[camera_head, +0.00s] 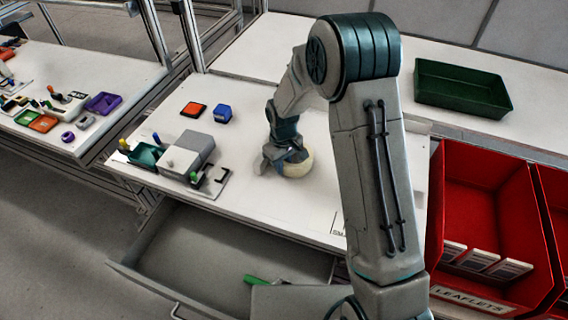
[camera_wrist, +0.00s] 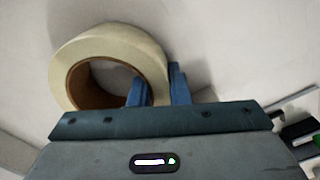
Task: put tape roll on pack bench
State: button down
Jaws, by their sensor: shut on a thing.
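The tape roll (camera_wrist: 110,50) is cream coloured with a brown core. In the wrist view one blue finger of my gripper (camera_wrist: 160,88) is inside its core and the other is outside its wall, so the jaws are shut on the wall of the roll. In the head view the roll (camera_head: 297,164) is at my gripper (camera_head: 284,160), over the white bench top (camera_head: 265,212). I cannot tell whether the roll touches the surface. My arm hides part of the bench on the right.
A grey device (camera_head: 188,152), an orange block (camera_head: 193,109) and a blue block (camera_head: 222,113) are on the bench. An open drawer (camera_head: 215,250) is below. A green tray (camera_head: 462,88) and a red leaflet bin (camera_head: 490,220) are at right. The bench front is clear.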

jog(key=shift+f, duration=0.2)
jog(key=c, duration=1.4)
grip_release()
jog(key=shift+r, duration=0.1)
jog(key=shift+o, duration=0.2)
jog(key=shift+r, duration=0.1)
notch_tip(320, 180, up, 12)
jog(key=s+d+r+m+t, duration=0.1)
jog(key=s+d+r+m, duration=0.3)
jog(key=s+d+r, duration=0.5)
jog(key=s+d+r+m+t, duration=0.1)
jog(key=s+d+m, duration=0.1)
jog(key=s, duration=0.5)
jog(key=s+d+r+m+t, duration=0.1)
jog(key=s+d+m, duration=0.1)
jog(key=s+d, duration=0.2)
jog(key=s, duration=0.3)
jog(key=shift+d+b, duration=0.3)
jog(key=shift+b, duration=0.05)
jog(key=shift+s, duration=0.1)
